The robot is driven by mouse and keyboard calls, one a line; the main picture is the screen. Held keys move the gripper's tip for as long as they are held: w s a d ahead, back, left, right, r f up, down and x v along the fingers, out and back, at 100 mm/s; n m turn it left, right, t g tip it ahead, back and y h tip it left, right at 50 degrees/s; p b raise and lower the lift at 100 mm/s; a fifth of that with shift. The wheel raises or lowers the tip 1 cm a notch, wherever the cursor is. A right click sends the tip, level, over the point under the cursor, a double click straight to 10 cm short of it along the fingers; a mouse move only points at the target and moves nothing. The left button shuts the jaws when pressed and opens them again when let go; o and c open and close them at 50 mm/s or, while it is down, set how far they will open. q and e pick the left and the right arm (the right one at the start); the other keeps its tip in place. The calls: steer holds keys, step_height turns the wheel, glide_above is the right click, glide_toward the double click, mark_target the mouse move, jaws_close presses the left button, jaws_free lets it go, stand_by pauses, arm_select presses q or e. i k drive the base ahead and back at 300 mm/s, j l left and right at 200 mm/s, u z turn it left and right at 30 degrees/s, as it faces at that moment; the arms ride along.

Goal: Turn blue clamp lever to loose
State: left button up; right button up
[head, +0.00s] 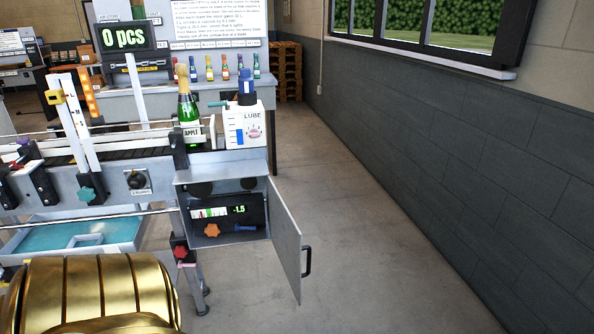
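A small blue lever (245,228) lies roughly level inside an open grey cabinet (182,213) under the machine's right end. It is right of an orange star knob (212,231). I cannot tell from this distance whether the lever is tight or loose. Above the knob and lever are a small gauge (209,212) and a display (239,210) reading -1.5. The cabinet door (288,240), with a black handle (307,261), hangs open to the right. Neither of my grippers is in view.
A green bottle (187,108) and a white LUBE box (245,128) stand above the cabinet. A red knob (180,252) sits below its left side. A large gold ribbed shape (92,295) fills the lower left. The floor (390,250) right of the door is clear, up to the grey wall.

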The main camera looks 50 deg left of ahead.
mark_target(238, 228)
steer(key=i+j+u, duration=0.1)
steer(key=u, duration=1.75)
steer(key=i+l+u, duration=0.25)
steer(key=u, duration=0.15)
steer(key=i+l+u, duration=0.15)
steer(key=l+u, duration=0.25)
steer(key=i+l+u, duration=0.1)
steer(key=l+u, duration=0.45)
steer(key=l, duration=1.3)
steer(key=k, duration=0.2)
